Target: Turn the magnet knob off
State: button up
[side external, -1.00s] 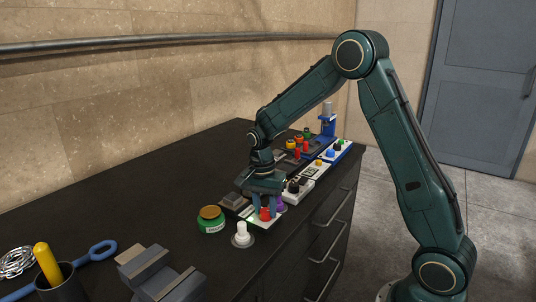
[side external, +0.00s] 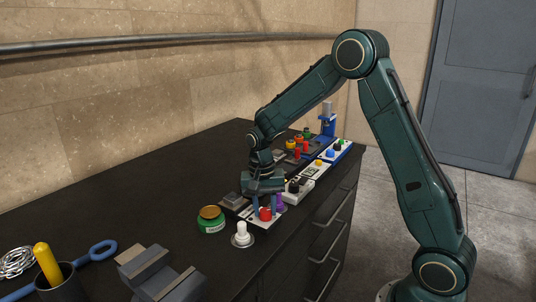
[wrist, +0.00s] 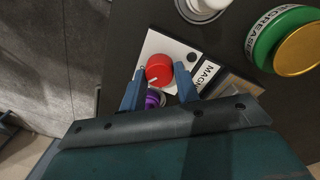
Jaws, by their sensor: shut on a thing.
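The red magnet knob (wrist: 160,69) sits on a white panel (wrist: 156,42) with a black label, partly hidden, reading "MAGN". A white mark on the knob points toward the lower left in the wrist view. My gripper (wrist: 160,72) points down with its two blue fingers on either side of the knob and is shut on it. In the side external view, the red knob (side external: 265,214) shows between and below the fingers of my gripper (side external: 266,208).
A purple knob (wrist: 154,97) is close beside the fingers. More panels with coloured knobs (side external: 318,163) run along the bench's right edge.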

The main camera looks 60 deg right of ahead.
aim_at(264, 213)
jog(key=n, duration=1.3)
jog(key=shift+s+a, duration=0.1)
dwell(0.4)
jog(key=o, duration=1)
jog(key=shift+t, duration=0.3)
jog(key=shift+r, duration=0.15)
jog(key=r, duration=1.3)
jog(key=shift+a+r, duration=0.25)
jog(key=shift+a, duration=0.15)
jog(key=shift+s+r, duration=0.1)
jog(key=shift+s, duration=0.05)
